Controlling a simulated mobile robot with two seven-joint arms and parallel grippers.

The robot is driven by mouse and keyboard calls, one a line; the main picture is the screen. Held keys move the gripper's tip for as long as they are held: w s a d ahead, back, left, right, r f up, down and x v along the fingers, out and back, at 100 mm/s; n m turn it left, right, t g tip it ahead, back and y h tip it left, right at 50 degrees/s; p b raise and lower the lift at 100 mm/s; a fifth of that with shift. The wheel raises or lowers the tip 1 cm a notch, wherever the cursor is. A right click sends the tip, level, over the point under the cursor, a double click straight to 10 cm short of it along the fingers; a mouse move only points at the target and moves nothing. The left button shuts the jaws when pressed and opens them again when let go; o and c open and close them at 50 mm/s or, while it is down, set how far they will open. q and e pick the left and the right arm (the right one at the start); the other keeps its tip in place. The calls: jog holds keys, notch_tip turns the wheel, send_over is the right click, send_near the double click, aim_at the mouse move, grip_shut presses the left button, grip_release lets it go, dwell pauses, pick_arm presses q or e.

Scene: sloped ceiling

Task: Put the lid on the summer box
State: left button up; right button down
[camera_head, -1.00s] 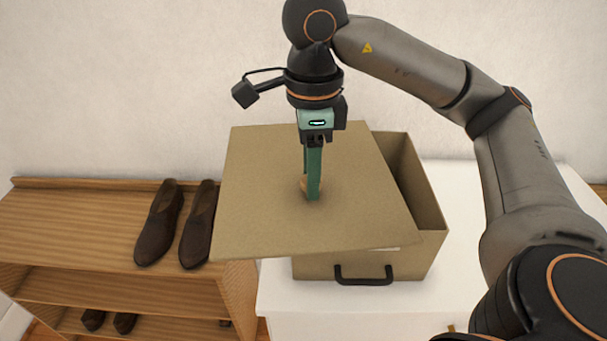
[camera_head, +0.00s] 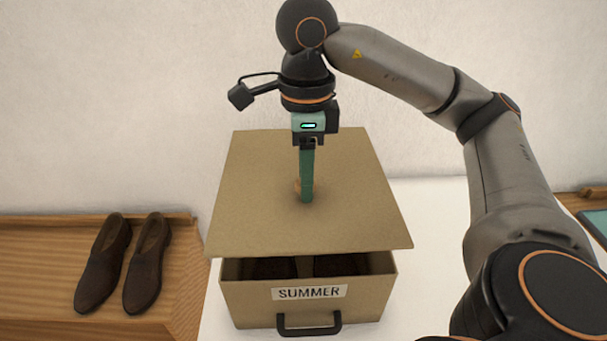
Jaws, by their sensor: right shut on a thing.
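The summer box (camera_head: 308,303) is a tan box on a white surface, with a "SUMMER" label and a dark handle on its front. The flat tan lid (camera_head: 350,205) is above the box, roughly lined up with it from side to side. A gap shows below the lid's front edge, and dark contents show inside the box. My right gripper (camera_head: 306,195) points down at the lid's middle and is shut on its small wooden knob (camera_head: 297,188), mostly hidden by the fingers. My left gripper is not in view.
A pair of brown shoes (camera_head: 124,262) stands on a wooden shelf unit (camera_head: 40,265) at the left. The white surface (camera_head: 430,200) has free room right of the box. A pale wall is close behind. A teal-topped item (camera_head: 597,225) is at the right edge.

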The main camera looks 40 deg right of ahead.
aim_at(306, 206)
jog(key=shift+d, duration=0.1)
dwell(0.4)
jog(key=shift+f+b, duration=2.75)
jog(key=shift+f, duration=0.45)
jog(key=shift+c, duration=1.9)
grip_release()
notch_tip(306, 206, up, 10)
jog(key=p, duration=0.6)
jog(key=shift+r, duration=0.35)
jog(key=shift+s+r, duration=0.1)
jog(key=shift+r, duration=0.8)
